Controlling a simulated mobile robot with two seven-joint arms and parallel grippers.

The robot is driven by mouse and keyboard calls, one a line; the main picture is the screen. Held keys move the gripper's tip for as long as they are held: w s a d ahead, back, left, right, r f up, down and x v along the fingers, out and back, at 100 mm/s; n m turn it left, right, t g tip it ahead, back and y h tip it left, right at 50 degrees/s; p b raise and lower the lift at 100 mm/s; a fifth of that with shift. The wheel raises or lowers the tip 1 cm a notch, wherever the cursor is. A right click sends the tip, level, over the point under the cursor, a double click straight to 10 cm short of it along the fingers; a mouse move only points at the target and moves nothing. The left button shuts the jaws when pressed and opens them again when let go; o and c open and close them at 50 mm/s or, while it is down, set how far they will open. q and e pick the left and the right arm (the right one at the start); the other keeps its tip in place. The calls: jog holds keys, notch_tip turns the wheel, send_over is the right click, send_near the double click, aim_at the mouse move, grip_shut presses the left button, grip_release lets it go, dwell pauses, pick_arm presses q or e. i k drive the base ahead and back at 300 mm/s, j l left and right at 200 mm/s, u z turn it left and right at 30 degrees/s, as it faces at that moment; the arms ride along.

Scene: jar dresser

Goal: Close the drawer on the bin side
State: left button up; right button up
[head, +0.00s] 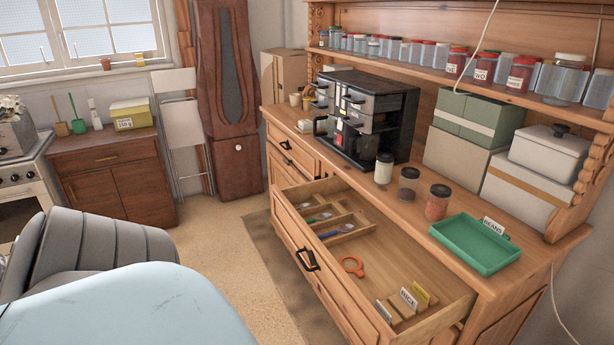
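A wide wooden drawer (384,264) stands pulled out from the dresser (397,175) in the head view. Its dark handle (308,259) is on the front panel, which faces lower left. Inside are a divided tray (335,229) with spoons, an orange ring-shaped item (352,266) and small label cards (409,298), one reading RICE. Another drawer (284,146) to its left looks shut. I cannot pick out anything that is clearly a bin. Neither of my grippers is in view.
A black coffee machine (366,115), several jars (408,185) and a green tray (475,244) stand on the dresser top. A grey ribbed chair-like shape (95,250) and a pale blue rounded surface (130,305) fill the lower left. Floor (222,240) shows between these and the dresser.

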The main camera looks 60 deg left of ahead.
aim_at(391, 260)
jog(key=u, duration=1.7)
jog(key=j+z, duration=0.2)
jog(key=z, duration=0.15)
jog(key=j+z, duration=0.2)
jog(key=z, duration=0.2)
jog(key=j+z, duration=0.2)
jog(key=z, duration=0.15)
jog(key=k, duration=0.05)
